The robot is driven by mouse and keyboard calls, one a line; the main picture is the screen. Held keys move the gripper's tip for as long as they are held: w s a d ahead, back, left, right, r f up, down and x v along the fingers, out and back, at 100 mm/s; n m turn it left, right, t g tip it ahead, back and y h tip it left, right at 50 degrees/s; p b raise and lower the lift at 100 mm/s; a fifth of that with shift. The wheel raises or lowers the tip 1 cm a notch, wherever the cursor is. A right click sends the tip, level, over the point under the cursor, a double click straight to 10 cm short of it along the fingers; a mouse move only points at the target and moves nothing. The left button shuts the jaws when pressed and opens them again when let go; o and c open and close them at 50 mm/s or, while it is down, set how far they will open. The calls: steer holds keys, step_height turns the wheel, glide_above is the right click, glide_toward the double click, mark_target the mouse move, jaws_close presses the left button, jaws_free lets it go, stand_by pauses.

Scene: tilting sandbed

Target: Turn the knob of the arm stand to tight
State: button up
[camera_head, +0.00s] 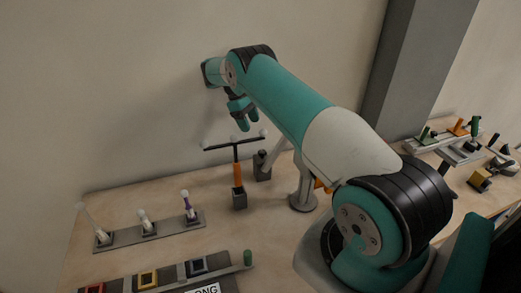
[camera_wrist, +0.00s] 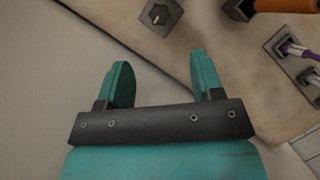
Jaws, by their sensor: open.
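A grey post on a round base (camera_head: 303,200), which looks like the arm stand, stands on the table, partly hidden behind my arm. A slanted grey bar reaches up left from it, and a small orange part (camera_head: 319,185) shows at its right side. I cannot tell whether that part is its knob. A separate dark block with a knob on top (camera_head: 262,168) stands to the left; the wrist view shows a dark square block with a light line on its knob (camera_wrist: 160,16). My gripper (camera_head: 240,119) is open and empty, high near the wall; its spread fingers (camera_wrist: 159,62) touch nothing.
A T-shaped stand with an orange shaft (camera_head: 238,177) is beside the knob block. A strip with several upright sticks (camera_head: 165,231) lies left. Coloured square frames (camera_head: 148,279) are in front. Fixtures (camera_head: 453,147) stand at the right. Bare table lies between them.

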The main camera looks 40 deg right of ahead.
mark_target(261, 151)
steer(key=b+x, duration=0.7)
steer(key=x, duration=0.4)
steer(key=shift+s+f, duration=0.1)
steer(key=shift+f, duration=0.15)
steer(key=shift+c, duration=0.2)
steer(key=c, duration=0.9)
